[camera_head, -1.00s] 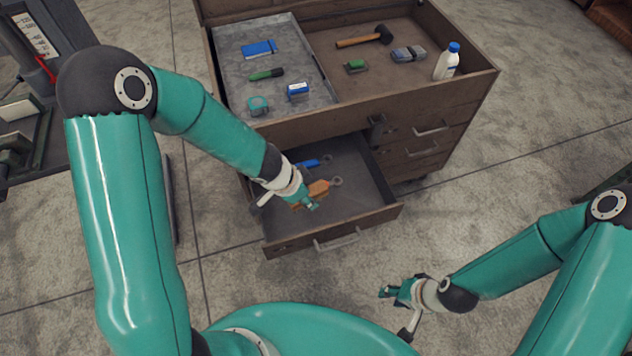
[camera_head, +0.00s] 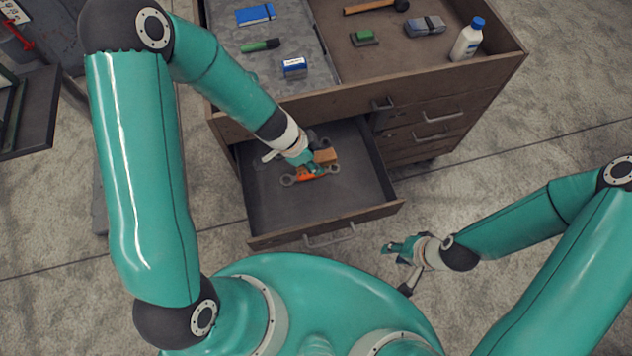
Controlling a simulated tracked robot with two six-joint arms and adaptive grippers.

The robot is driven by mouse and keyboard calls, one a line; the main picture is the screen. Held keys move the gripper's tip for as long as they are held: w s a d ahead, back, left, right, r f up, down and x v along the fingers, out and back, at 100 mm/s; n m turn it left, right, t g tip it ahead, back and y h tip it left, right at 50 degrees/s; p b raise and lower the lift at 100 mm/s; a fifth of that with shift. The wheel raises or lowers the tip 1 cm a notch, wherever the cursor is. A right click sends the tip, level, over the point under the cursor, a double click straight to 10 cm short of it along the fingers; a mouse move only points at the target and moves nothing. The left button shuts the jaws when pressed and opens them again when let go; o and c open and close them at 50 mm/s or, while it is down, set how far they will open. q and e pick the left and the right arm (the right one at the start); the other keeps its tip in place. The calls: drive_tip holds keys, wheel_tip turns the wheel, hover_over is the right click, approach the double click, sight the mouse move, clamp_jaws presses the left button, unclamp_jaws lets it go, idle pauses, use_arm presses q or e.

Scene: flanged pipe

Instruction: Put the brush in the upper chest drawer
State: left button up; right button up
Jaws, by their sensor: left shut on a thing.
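The brush appears to be the brown wooden block (camera_head: 325,156) at my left gripper (camera_head: 312,167). My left gripper is shut on it, over the inside of the pulled-out chest drawer (camera_head: 270,212); fingers and wrist hide part of it. I cannot tell whether the brush touches the drawer floor. The wooden chest (camera_head: 480,92) stands behind, with the open drawer at its front left. My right gripper (camera_head: 392,249) is outside the drawer, to the right of its front; its finger gap is too small to tell.
An orange tool with grey ring ends (camera_head: 303,177) lies in the drawer beside my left gripper. On the chest top are a blue notebook (camera_head: 256,14), a green marker (camera_head: 261,45), a blue-white box (camera_head: 295,67), a grey block (camera_head: 425,26) and a bottle (camera_head: 467,40). The drawer's front half is clear.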

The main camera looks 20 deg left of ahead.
use_arm(q)
drive_tip(key=f+b, duration=1.5)
drive_tip(key=f, duration=0.2)
drive_tip(key=shift+w+d+f+b, duration=0.15)
drive_tip(key=shift+d+f+b, duration=0.05)
drive_tip(key=shift+b, duration=0.15)
drive_tip(key=shift+f, duration=0.1)
drive_tip(key=shift+f+b, duration=0.55)
drive_tip(key=shift+b, duration=0.1)
drive_tip(key=o, duration=1)
drive_tip(key=shift+r, duration=0.15)
